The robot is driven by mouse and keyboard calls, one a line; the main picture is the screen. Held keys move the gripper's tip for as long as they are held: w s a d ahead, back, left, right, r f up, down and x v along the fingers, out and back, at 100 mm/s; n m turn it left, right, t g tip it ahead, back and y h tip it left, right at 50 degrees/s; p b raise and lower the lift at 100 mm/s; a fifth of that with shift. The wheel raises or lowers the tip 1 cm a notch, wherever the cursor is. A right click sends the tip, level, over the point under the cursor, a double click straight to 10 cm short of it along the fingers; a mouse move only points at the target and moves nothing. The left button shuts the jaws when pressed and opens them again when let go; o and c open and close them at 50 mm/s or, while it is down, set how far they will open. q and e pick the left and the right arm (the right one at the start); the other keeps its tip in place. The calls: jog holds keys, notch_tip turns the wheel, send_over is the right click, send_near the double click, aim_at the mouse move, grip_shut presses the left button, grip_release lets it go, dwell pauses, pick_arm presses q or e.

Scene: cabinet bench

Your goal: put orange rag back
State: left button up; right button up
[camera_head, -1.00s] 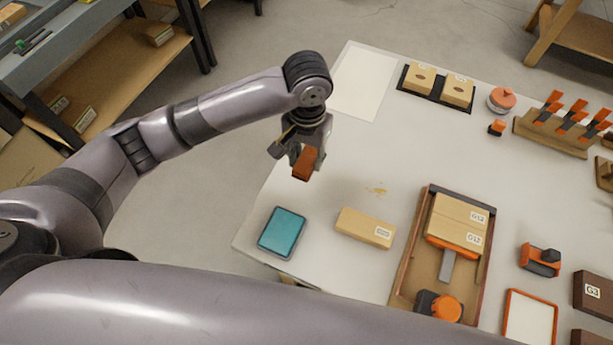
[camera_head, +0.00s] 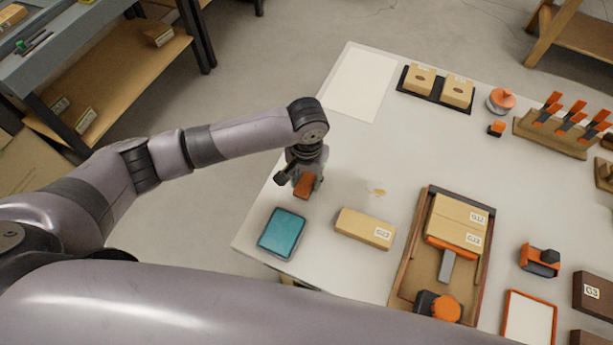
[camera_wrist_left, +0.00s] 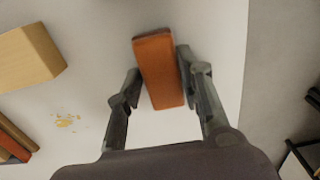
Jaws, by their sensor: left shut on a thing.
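The orange rag (camera_head: 305,186) is a small folded orange-brown block, held in my left gripper (camera_head: 303,180) near the table's left edge. In the left wrist view the rag (camera_wrist_left: 159,68) sits between the two fingers of the left gripper (camera_wrist_left: 157,85), which are shut on it. I cannot tell whether the rag touches the table top. A teal pad in a dark tray (camera_head: 282,233) lies on the table just below the gripper in the head view. My right gripper is not in view.
A wooden block (camera_head: 365,229) lies right of the teal pad, beside a yellowish stain (camera_head: 376,191). A wooden tray (camera_head: 404,268) with labelled boxes stands further right. A white sheet (camera_head: 362,84) lies at the far left corner.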

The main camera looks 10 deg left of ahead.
aim_at(307, 181)
pick_arm(q)
jog(key=o, duration=1)
jog(key=shift+f, duration=0.1)
notch_tip(307, 181, up, 12)
jog(key=shift+r+b, duration=0.15)
jog(key=shift+b, duration=0.25)
